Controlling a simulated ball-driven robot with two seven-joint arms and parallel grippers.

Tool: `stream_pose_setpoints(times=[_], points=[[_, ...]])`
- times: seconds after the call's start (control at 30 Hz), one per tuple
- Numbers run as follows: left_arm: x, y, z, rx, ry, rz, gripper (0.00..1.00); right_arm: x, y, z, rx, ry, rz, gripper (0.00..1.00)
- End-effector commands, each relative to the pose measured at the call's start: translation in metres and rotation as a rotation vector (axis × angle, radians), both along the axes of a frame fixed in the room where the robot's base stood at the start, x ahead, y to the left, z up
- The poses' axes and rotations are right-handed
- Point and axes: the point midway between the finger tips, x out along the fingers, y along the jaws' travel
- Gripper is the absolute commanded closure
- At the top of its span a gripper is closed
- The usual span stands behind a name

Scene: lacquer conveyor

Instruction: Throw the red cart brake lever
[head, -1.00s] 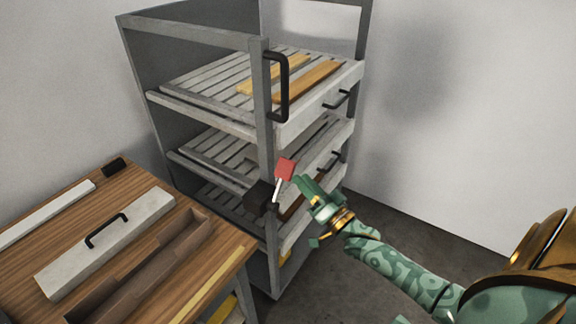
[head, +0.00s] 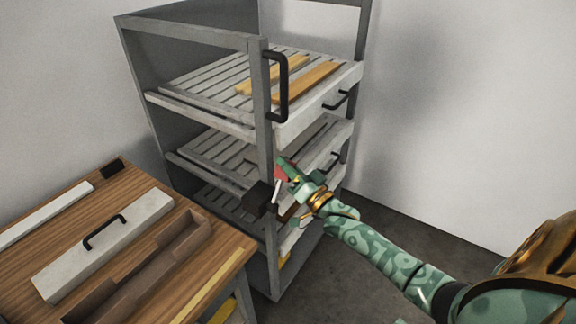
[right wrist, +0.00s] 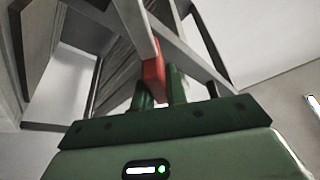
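The red cart brake lever has a red block-shaped knob (head: 281,173) on a short pale rod (head: 276,191). The rod rises from a black box (head: 261,197) on the front post of the grey cart. My right gripper (head: 284,172) is at the knob and covers its right part in the head view. In the right wrist view the two green fingers (right wrist: 160,90) stand close together with the red knob (right wrist: 153,72) between them. They look shut on it; the exact contact is partly hidden. My left gripper is not in view.
The grey rack cart (head: 263,130) holds slatted trays with wooden strips and has a black handle (head: 278,88) above the lever. A wooden table (head: 222,262) with a pale handled block (head: 105,245) stands at lower left. The floor right of the cart is clear.

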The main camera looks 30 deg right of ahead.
Motion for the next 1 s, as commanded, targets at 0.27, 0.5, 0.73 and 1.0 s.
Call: stream_pose_setpoints(times=[0.27, 0.5, 0.73, 1.0], points=[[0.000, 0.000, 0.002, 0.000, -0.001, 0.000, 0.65, -0.002, 0.004, 0.003, -0.042, -0.019, 0.000, 1.00], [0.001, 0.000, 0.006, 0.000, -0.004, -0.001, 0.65, -0.008, 0.018, 0.012, -0.177, -0.075, 0.000, 1.00], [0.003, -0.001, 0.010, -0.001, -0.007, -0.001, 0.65, -0.017, 0.040, 0.020, -0.371, -0.155, 0.001, 1.00], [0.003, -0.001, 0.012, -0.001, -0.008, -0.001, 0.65, -0.029, 0.068, 0.021, -0.609, -0.253, 0.001, 1.00]])
